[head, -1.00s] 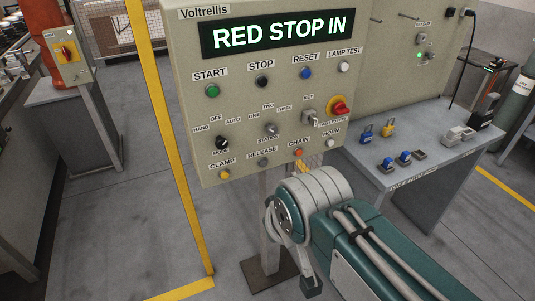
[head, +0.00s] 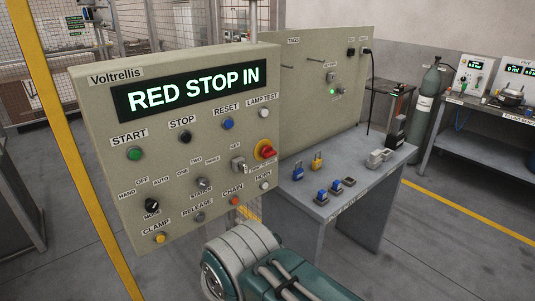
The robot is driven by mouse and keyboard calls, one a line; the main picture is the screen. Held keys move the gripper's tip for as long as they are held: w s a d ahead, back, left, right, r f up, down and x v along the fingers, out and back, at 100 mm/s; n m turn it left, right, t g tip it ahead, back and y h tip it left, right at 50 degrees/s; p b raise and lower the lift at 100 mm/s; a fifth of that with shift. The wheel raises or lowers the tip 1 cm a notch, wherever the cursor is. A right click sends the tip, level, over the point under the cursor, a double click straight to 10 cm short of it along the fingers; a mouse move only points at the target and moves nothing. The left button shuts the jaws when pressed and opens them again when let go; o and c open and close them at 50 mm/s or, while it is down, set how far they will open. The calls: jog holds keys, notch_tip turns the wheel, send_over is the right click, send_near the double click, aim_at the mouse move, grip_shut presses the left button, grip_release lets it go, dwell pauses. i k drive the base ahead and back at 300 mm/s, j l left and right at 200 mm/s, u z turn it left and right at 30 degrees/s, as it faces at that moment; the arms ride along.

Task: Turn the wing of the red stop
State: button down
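The red stop (head: 266,149) is a red knob on a yellow base at the right edge of the beige control panel (head: 95,110) in the head view. Its wing is too small to make out clearly. The panel's display (head: 190,93) reads "RED STOP IN". A key switch (head: 238,164) sits just left of the red stop. My green and grey arm rises from the bottom, below the panel. My gripper is not in view.
A grey bench (head: 335,197) stands right of the panel with blue padlocks (head: 297,172), a yellow padlock (head: 317,161) and other small items. A yellow post (head: 60,110) stands at the left. A gas cylinder (head: 427,103) stands at the back right. Floor at the right is clear.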

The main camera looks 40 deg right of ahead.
aim_at(269, 154)
jog(key=k+l, duration=0.1)
jog(key=l, duration=0.85)
jog(key=k+l, duration=0.1)
jog(key=l, duration=0.9)
